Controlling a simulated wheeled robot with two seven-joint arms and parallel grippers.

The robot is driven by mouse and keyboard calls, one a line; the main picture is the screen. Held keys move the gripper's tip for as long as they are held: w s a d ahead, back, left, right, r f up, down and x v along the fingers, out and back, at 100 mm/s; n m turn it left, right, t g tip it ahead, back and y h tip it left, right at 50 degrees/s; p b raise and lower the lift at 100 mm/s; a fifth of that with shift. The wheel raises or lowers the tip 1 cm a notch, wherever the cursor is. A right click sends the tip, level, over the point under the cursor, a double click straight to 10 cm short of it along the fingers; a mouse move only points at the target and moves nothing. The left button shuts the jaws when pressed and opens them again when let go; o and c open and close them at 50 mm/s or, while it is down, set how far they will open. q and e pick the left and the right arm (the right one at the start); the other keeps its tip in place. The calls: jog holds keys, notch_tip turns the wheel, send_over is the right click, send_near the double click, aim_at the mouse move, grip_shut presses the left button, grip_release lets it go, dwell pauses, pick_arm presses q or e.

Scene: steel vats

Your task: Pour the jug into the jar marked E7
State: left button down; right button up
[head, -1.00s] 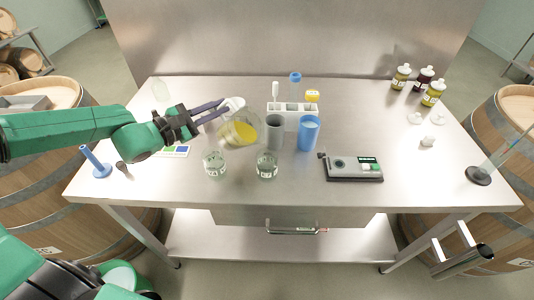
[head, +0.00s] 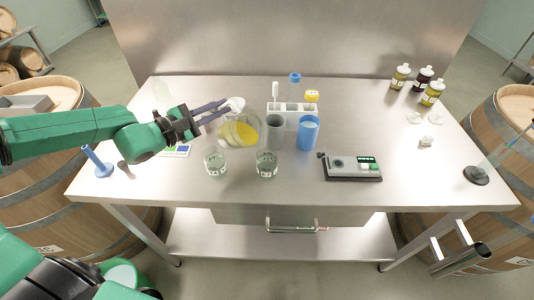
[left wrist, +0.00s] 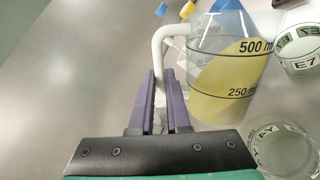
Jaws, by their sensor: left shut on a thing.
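My left gripper (head: 212,111) is shut on the white handle (left wrist: 160,50) of a clear jug (head: 228,138) holding yellow liquid. The jug also shows in the left wrist view (left wrist: 225,75), where its liquid line slants against the printed marks, so it is tilted. It is held behind two clear glass jars. The jar marked E7 (left wrist: 302,62) is the right one in the head view (head: 267,172). No stream of liquid is visible. My right gripper is not in view.
A grey cup (head: 274,132) and a blue cup (head: 308,134) stand right of the jug, before a white rack (head: 291,110). A grey device (head: 352,168) lies right of the jars. Several bottles (head: 432,94) stand at the back right. The table's front edge is clear.

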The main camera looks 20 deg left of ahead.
pick_arm(q)
jog(key=shift+w+r, duration=0.1)
jog(key=shift+w, duration=0.05)
jog(key=shift+s+d+r, duration=0.1)
jog(key=shift+s, duration=0.1)
jog(key=shift+w+m+p, duration=0.1)
jog(key=shift+m+p, duration=0.2)
jog(key=shift+m, duration=0.1)
jog(key=shift+d, duration=0.1)
dwell(0.5)
jog(key=shift+d+r+m+p, duration=0.2)
jog(key=shift+m+p, duration=0.1)
jog(key=shift+p, duration=0.15)
jog(key=shift+s+r, duration=0.1)
jog(key=shift+s, duration=0.1)
jog(key=shift+w+p, duration=0.1)
jog(key=shift+p, duration=0.2)
